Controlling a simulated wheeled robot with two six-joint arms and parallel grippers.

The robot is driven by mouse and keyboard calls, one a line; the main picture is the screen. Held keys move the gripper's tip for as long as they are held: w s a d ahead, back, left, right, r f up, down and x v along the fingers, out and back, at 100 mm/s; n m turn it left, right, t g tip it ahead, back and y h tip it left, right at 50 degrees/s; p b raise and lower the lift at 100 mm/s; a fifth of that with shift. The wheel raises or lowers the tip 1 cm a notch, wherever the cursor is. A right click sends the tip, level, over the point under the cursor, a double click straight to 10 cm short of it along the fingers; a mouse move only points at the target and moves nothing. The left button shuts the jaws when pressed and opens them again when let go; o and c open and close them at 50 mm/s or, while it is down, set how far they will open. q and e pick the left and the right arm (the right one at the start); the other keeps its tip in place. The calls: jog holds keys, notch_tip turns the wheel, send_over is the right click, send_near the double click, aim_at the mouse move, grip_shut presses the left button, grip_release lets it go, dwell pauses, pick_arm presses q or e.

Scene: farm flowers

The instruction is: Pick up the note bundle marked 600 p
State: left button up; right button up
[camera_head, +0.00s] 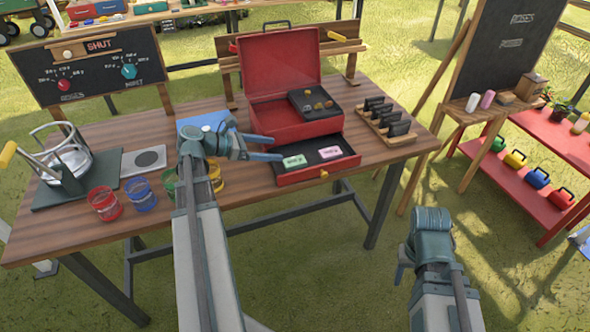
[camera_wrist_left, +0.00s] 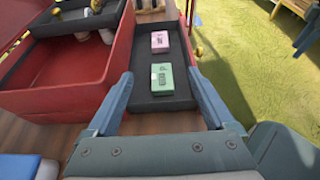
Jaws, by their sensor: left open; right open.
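A green note bundle (camera_head: 294,160) and a pink note bundle (camera_head: 329,153) lie flat in the open black-lined drawer (camera_head: 290,177) of the red cash box. The left wrist view shows the green bundle (camera_wrist_left: 162,76) nearer and the pink bundle (camera_wrist_left: 159,41) beyond it. Both carry dark print that is too small to read surely. My left gripper (camera_head: 276,148) is open and empty at the left end of the drawer, its fingers pointing toward the green bundle. My right gripper (camera_head: 402,264) is open, in front of the table and away from the bundles.
The red cash box (camera_head: 268,124) stands with its lid up; a coin tray (camera_head: 315,104) sits at its top. A wooden rack with black holders (camera_head: 386,122) is to the right. Coloured glass jars (camera_head: 105,203) and a scale-like device (camera_head: 62,165) stand left. Grass is clear in front.

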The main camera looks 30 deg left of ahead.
pick_arm(q)
jog(key=b, duration=0.4)
send_near(294, 161)
jog(key=shift+x, duration=1.95)
jog(key=shift+w+d, duration=0.1)
jog(key=shift+w, duration=0.05)
jog(key=b+x, duration=0.2)
jog(key=x, duration=0.3)
grip_shut()
jog(key=shift+r, duration=0.15)
